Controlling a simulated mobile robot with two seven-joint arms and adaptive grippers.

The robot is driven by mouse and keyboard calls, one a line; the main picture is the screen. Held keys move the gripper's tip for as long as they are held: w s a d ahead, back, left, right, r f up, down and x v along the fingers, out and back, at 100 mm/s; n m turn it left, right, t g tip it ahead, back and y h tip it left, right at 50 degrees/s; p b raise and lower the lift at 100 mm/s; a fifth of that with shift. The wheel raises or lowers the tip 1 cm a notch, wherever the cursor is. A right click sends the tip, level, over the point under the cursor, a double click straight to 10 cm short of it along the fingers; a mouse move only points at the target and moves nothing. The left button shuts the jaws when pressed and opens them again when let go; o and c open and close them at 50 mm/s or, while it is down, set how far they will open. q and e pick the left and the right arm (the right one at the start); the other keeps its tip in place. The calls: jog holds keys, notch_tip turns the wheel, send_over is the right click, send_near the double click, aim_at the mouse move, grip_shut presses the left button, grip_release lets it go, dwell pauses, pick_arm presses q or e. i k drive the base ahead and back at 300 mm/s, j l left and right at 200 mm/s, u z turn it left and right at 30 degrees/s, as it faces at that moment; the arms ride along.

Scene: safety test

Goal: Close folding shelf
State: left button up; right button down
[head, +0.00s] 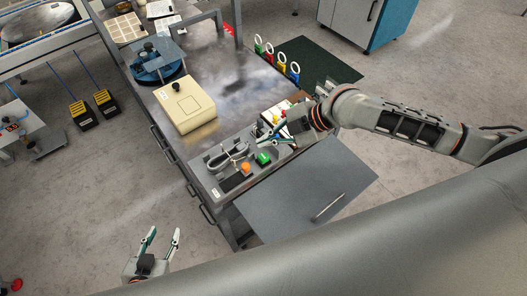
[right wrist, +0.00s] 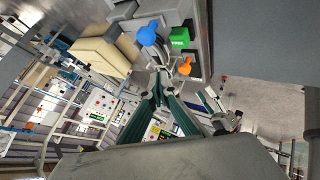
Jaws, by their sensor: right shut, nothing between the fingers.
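The folding shelf (head: 300,190) is a flat grey panel with a bar handle (head: 328,207). It sticks out level-looking from the near right side of the metal workbench (head: 235,62). My right gripper (head: 268,142) is above the bench edge, by the shelf's far left side and away from the handle. In the right wrist view its green fingers (right wrist: 160,88) meet at the tips with nothing between them. My left gripper (head: 165,234) is low at the front left, over the floor, with its fingers apart and empty, away from the shelf.
A grey tray (head: 211,172) on the bench holds an orange knob and a green box (head: 263,158), close to my right gripper. A cream box (head: 185,103) and a blue round device (head: 157,66) stand farther back. Floor is clear left of the shelf.

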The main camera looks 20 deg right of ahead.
aim_at(308, 192)
jog(key=k, duration=1)
